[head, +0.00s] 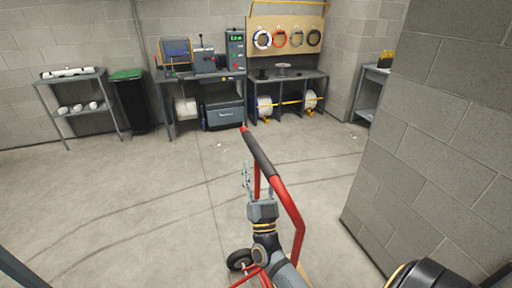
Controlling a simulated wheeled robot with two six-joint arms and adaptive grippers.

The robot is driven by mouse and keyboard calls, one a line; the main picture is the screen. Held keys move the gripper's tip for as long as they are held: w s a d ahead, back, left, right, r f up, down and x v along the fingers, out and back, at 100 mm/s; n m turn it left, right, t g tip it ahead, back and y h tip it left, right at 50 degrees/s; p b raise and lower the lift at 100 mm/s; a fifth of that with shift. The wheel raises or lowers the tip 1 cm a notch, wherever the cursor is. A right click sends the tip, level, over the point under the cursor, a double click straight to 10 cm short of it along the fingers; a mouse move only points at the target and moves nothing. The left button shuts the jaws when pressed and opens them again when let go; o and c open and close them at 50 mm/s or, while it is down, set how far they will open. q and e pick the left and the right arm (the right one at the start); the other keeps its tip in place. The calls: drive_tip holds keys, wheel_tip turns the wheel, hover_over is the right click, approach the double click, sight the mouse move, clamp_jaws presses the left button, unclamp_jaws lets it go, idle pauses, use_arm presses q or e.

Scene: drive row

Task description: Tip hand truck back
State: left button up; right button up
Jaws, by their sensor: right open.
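The hand truck stands at the lower middle of the head view, with a red tube frame (290,212), a black grip (260,155) along its top bar and a black wheel (240,259) low on the left. My right gripper (249,176) is open. In the picture it lies below the black grip and beside the red upright, with its fingers pointing away from me. I cannot tell whether it touches the frame. The arm hides part of the lower frame. My left gripper is not in view.
A block wall (440,150) stands close on the right. At the back are a workbench (190,78) with machines, a bench with cable spools (283,71), a green-lidded bin (130,100) and a shelf (78,90). The concrete floor (110,185) ahead and left is clear.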

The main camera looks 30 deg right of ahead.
sight(256, 151)
drive_tip(key=p+x, duration=0.1)
drive_tip(key=x, duration=0.4)
drive_tip(key=shift+w+d+r, duration=0.1)
drive_tip(key=shift+w+r, duration=0.05)
drive_tip(key=shift+w, duration=0.05)
drive_tip(key=shift+c, duration=0.4)
clamp_jaws()
